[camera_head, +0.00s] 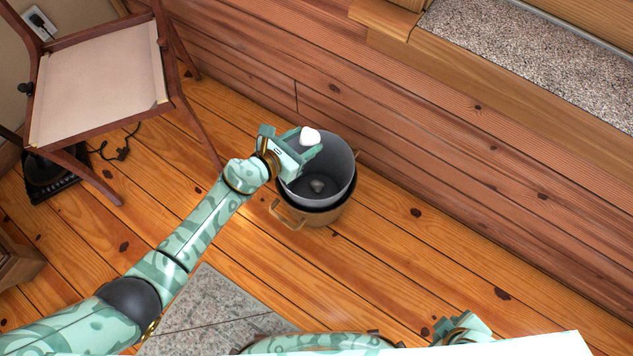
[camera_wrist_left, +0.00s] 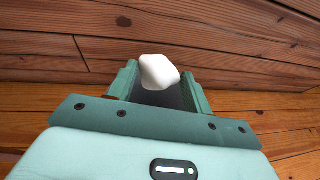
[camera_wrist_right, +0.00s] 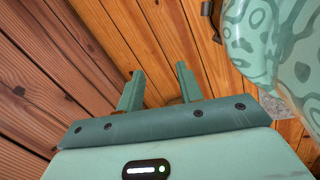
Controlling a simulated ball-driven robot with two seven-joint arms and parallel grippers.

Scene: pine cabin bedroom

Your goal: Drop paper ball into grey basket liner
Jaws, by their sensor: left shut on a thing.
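The white crumpled paper ball (camera_head: 310,136) is held between the fingers of my left gripper (camera_head: 304,148), above the back left part of the basket. It also shows in the left wrist view (camera_wrist_left: 158,72), between the two fingertips. A small greyish lump (camera_head: 317,185) lies at the liner's bottom. My right gripper (camera_wrist_right: 158,82) is open and empty over the wooden floor; in the head view it is partly seen at the bottom edge.
A wooden chair (camera_head: 98,82) with a pale seat stands at the upper left. The plank wall (camera_head: 420,120) runs just behind the basket. A grey stone slab (camera_head: 215,310) lies on the floor at the bottom. Floor right of the basket is clear.

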